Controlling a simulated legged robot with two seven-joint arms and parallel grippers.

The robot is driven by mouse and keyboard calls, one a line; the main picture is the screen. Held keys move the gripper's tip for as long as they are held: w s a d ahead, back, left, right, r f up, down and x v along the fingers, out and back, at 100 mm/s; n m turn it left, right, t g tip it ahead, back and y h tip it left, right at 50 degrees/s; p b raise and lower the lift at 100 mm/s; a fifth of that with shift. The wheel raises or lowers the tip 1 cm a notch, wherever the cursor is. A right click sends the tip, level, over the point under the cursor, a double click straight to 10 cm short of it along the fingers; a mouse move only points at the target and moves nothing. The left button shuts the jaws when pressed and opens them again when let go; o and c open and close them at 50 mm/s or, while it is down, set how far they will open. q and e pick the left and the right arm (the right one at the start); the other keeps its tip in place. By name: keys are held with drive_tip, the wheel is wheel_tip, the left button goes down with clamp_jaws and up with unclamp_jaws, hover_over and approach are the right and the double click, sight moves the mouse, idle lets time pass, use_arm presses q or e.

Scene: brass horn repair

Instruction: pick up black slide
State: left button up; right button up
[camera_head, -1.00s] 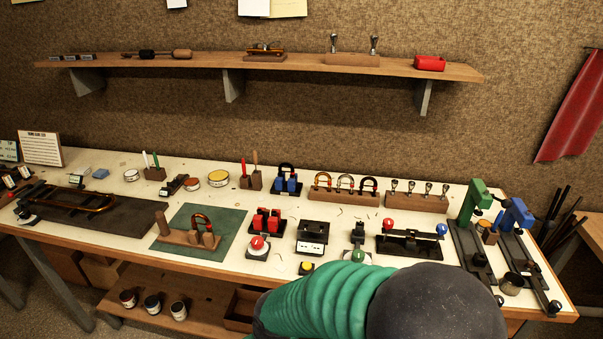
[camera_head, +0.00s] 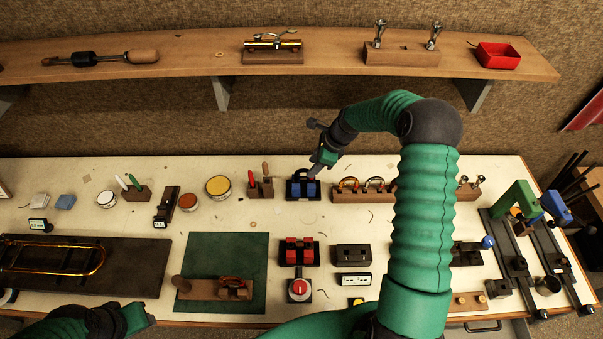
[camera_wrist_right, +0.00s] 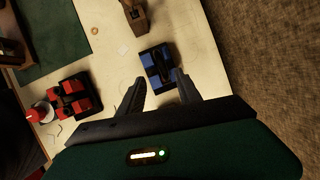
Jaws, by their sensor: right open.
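A black slide (camera_head: 303,174) stands in a blue-and-black holder (camera_head: 294,190) at the back middle of the bench. In the right wrist view the slide (camera_wrist_right: 158,64) is a dark bar across the blue holder (camera_wrist_right: 150,59), just beyond my fingertips. My right gripper (camera_head: 316,170) is above the holder, at its right side in the head view.
A wooden rack (camera_head: 340,196) with copper slides is right of the holder, partly behind my right arm. A wooden block (camera_head: 267,189) with red and tan handles is to the left. Red (camera_head: 299,258) and black (camera_head: 352,255) fixtures stand in front. A shelf (camera_head: 200,62) hangs behind.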

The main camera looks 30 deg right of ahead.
sight(307, 170)
drive_tip(key=p+x, duration=0.1)
drive_tip(key=x, duration=0.2)
drive_tip(key=d+p+x, duration=0.1)
drive_tip(key=x, duration=0.2)
drive_tip(key=shift+d+f+p, duration=0.1)
drive_tip(key=shift+d+p, duration=0.1)
drive_tip(key=shift+p, duration=0.1)
drive_tip(key=shift+w+f, duration=0.15)
drive_tip(key=shift+f, duration=0.05)
drive_tip(key=shift+w+a, duration=0.1)
drive_tip(key=shift+a, duration=0.25)
drive_tip(key=shift+c, duration=0.2)
drive_tip(key=shift+a+r, duration=0.1)
drive_tip(key=shift+a, duration=0.15)
drive_tip(key=c, duration=0.5)
clamp_jaws()
use_arm(q)
drive_tip(key=r, duration=0.2)
drive_tip(key=shift+d+r, duration=0.35)
drive_tip(key=shift+r, duration=0.05)
use_arm(e)
drive_tip(key=shift+d, duration=0.25)
